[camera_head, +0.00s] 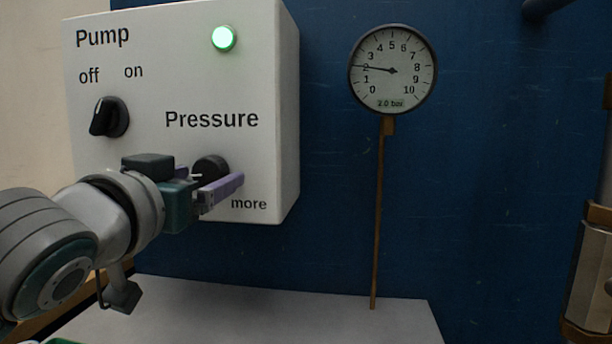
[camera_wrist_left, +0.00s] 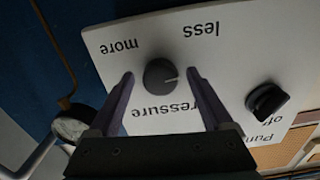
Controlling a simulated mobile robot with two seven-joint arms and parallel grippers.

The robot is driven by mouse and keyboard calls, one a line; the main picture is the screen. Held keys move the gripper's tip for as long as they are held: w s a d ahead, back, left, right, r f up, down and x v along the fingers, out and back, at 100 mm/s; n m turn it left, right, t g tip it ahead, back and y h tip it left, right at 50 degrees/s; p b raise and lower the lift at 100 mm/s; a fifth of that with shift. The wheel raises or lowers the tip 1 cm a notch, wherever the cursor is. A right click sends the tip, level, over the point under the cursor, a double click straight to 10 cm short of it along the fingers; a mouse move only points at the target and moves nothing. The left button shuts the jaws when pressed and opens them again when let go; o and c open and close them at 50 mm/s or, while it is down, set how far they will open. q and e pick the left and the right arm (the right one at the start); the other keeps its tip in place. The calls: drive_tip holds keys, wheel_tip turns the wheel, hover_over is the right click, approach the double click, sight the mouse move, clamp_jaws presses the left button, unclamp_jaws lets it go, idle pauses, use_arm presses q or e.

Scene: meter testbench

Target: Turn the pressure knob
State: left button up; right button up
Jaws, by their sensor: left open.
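The pressure knob (camera_head: 210,168) is a round black knob under the word "Pressure" on the white control box (camera_head: 270,120). My left gripper (camera_head: 215,183) is in front of it and partly covers it and the "less" label in the head view. In the left wrist view the knob (camera_wrist_left: 160,74) has a light pointer line and lies between my two open fingers (camera_wrist_left: 160,78), with a gap on each side. The round gauge (camera_head: 392,69) has its needle near 2 and reads "2.0 bar". My right gripper is not in view.
A thin brown pipe (camera_head: 378,220) runs from the gauge down to a light ledge (camera_head: 300,315). A metal fitting (camera_head: 592,270) stands at the right edge.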

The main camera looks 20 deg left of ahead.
use_arm(q)
clamp_jaws()
idle(0.7)
